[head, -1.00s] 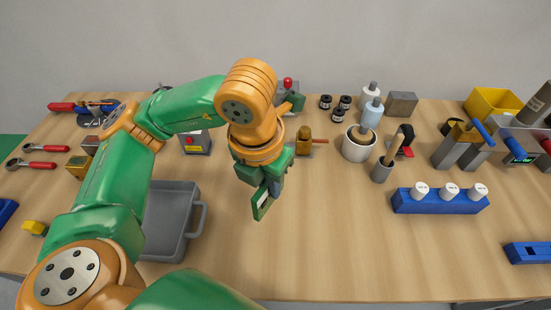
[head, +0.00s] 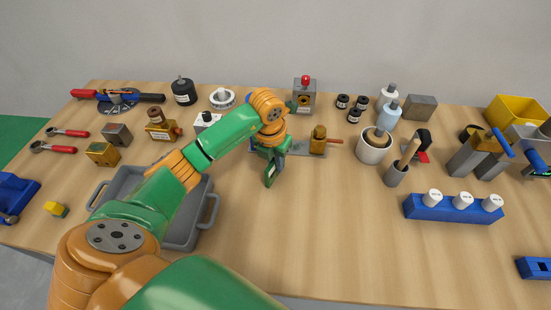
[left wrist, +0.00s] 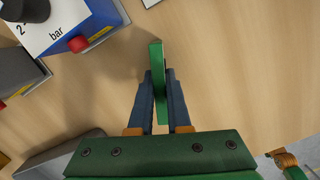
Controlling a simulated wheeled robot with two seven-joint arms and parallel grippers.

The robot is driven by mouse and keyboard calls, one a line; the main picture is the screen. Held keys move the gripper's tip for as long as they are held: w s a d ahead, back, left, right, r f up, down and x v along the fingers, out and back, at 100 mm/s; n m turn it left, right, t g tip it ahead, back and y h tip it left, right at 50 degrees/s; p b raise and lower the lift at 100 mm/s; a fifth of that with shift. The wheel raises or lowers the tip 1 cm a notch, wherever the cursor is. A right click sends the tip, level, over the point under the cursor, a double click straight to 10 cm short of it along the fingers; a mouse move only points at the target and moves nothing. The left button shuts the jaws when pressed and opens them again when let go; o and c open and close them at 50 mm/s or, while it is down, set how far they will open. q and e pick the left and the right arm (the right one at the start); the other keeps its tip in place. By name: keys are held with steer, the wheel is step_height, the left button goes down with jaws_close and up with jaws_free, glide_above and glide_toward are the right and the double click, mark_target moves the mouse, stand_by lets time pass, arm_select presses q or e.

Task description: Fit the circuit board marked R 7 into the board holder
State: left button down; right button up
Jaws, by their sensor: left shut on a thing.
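My left gripper (head: 271,160) is shut on a thin green circuit board (head: 272,174). It holds the board on edge, pointing down, over the middle of the table. In the left wrist view the board (left wrist: 157,62) shows edge-on between the two dark fingers (left wrist: 160,95), so no R 7 marking can be read. A flat grey base (head: 299,148) with a brass block and a reddish handle (head: 319,139) lies just behind and right of the gripper. It may be the board holder; my arm partly hides it. My right gripper is not in view.
A grey tray (head: 207,218) sits left, partly behind my arm. A grey box with a red button (head: 305,96) stands behind the base. A white pot (head: 374,147) and a blue rack (head: 453,208) stand right. The front middle of the table is clear.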

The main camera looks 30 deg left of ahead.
arm_select(q)
steer(key=shift+w+f, duration=0.1)
steer(key=shift+f, duration=0.15)
steer(key=c, duration=0.9)
jaws_free()
steer(key=shift+r, duration=0.1)
steer(key=shift+o, duration=0.2)
steer(key=shift+r, duration=0.1)
